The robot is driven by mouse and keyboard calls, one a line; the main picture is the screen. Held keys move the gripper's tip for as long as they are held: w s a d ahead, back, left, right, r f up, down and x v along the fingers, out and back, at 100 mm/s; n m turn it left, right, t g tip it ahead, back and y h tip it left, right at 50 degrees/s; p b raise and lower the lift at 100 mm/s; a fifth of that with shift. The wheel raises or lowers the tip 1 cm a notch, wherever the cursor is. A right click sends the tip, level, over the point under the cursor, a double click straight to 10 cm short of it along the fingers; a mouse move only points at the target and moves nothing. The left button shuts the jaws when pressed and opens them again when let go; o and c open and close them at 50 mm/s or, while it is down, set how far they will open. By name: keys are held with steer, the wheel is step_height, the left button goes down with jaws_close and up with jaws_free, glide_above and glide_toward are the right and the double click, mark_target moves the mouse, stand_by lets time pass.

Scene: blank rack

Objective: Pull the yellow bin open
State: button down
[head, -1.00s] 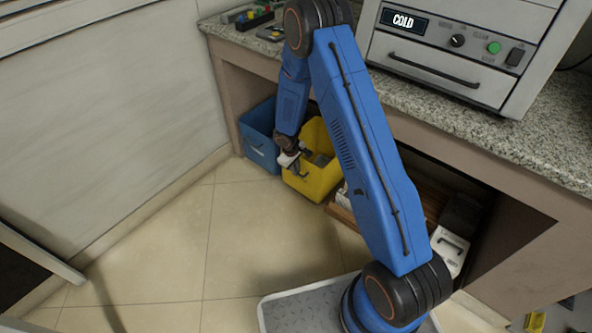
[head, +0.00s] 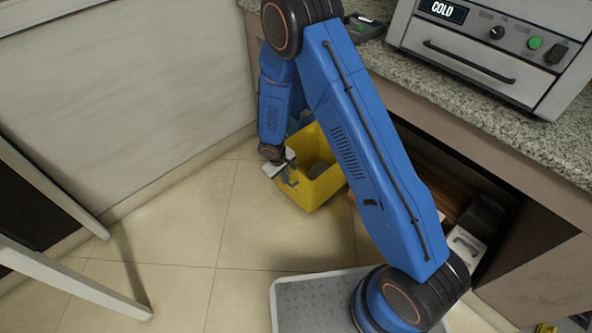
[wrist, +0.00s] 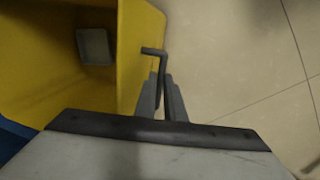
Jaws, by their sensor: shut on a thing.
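The yellow bin (head: 318,189) stands on the tiled floor, pulled out in front of the shelf under the counter. My gripper (head: 288,178) is at its front left wall. In the wrist view my gripper (wrist: 163,98) is shut on the bin's dark bent handle (wrist: 152,51), beside the front wall of the yellow bin (wrist: 128,50). My arm hides part of the bin's back in the head view.
A blue bin (head: 296,122) sits behind, mostly hidden by my arm. The granite counter (head: 440,105) holds an oven-like machine (head: 490,45) with a "COLD" display. Open tiled floor (head: 180,220) lies in front and to the left.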

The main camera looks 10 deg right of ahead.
steer(key=shift+s+a, duration=0.55)
steer(key=shift+a, duration=0.2)
steer(key=shift+s+a, duration=0.5)
steer(key=shift+a, duration=0.2)
steer(key=c, duration=1.8)
jaws_free()
steer(key=shift+c, duration=0.2)
step_height(320, 180, up, 17)
steer(key=s+a, duration=0.2)
steer(key=shift+a, duration=0.4)
steer(key=shift+r, duration=0.1)
